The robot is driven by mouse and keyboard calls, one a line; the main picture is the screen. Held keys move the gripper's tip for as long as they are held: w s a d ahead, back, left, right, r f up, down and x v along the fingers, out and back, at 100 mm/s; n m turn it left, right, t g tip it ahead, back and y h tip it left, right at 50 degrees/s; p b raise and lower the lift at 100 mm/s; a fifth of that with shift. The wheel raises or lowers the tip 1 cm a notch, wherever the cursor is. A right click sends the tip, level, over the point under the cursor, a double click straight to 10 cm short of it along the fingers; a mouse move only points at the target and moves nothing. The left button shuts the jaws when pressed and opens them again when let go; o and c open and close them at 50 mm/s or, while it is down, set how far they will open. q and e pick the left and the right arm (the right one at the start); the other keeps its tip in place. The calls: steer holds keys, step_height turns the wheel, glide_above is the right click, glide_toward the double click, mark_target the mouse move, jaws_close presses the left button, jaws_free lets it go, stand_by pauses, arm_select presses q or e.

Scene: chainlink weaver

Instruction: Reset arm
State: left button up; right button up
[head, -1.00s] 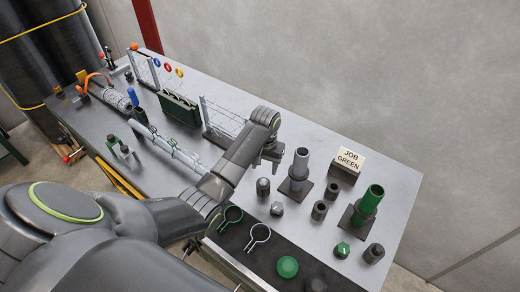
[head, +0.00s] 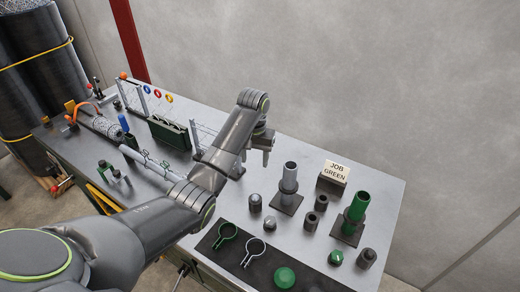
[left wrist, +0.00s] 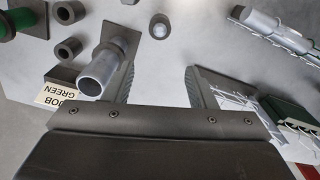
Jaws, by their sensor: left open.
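My left gripper (head: 256,158) is open and empty, above the middle of the grey table (head: 385,185). In the left wrist view the two fingers of the gripper (left wrist: 160,88) stand wide apart with nothing between them. A grey tube on a square base (head: 288,185) stands to the right of the gripper in the head view; it also shows beside one finger in the left wrist view (left wrist: 100,72). My left arm crosses the table's front from the left and hides part of it. My right gripper is not in view.
A sign reading "JOB GREEN" (head: 334,175) stands behind a green tube (head: 356,210). Several caps and collars stand around them. A green ring clamp (head: 226,235) and a grey one (head: 254,250) lie on a dark mat. Wire racks and a dark green box (head: 169,132) stand left of the gripper.

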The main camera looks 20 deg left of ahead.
arm_select(q)
steer(key=s+a+f+t, duration=0.1)
steer(key=s+a+f, duration=0.1)
steer(key=s+f, duration=0.55)
steer(key=s+a+f+t, duration=0.1)
steer(key=s+f, duration=0.4)
steer(key=s, duration=0.6)
steer(key=s+a+r+t+y, duration=0.1)
steer(key=s+r, duration=0.1)
steer(key=s, duration=0.8)
steer(key=s+a+r+t+y, duration=0.1)
steer(key=s+r, duration=0.1)
steer(key=s, duration=0.9)
step_height(320, 180, down, 32)
steer(key=a+g+b, duration=0.2)
steer(key=b, duration=0.6)
steer(key=s+d+f+b, duration=0.1)
steer(key=s+f+b, duration=0.2)
steer(key=s+f, duration=0.4)
steer(key=s+f+h+b, duration=0.1)
steer(key=s+f+b, duration=0.2)
steer(key=s+f, duration=0.4)
step_height(320, 180, down, 8)
steer(key=shift+s+d+f+m+g, duration=0.25)
steer(key=shift+s+d+m+g, duration=0.05)
steer(key=shift+s+d+g, duration=0.1)
